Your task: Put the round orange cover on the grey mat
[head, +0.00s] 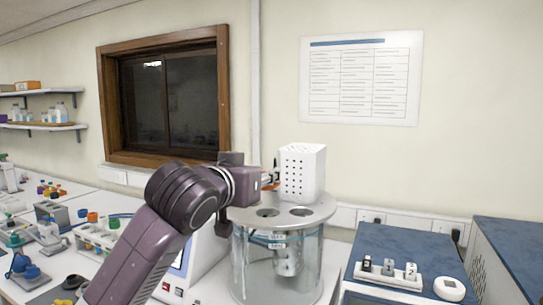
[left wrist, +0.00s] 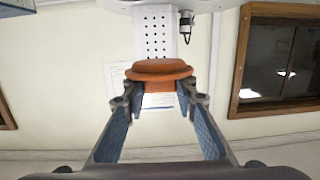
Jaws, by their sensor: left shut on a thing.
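The round orange cover (left wrist: 160,68) is between the two fingers of my left gripper (left wrist: 160,90) in the left wrist view. It has a wide rounded rim and a narrower part that the fingers close on. In the head view my left gripper (head: 268,178) is held up just left of the white perforated box, above the round metal lid. Only a small orange bit shows there, as the arm and fingers hide most of the cover. I cannot make out the grey mat in either view. My right gripper is out of view.
A glass bath (head: 255,265) with a holed metal lid (head: 240,215) carries the white perforated box (head: 303,172). A blue-topped unit (head: 400,245) stands at the right. Small bottles and racks (head: 97,240) crowd the bench at the left.

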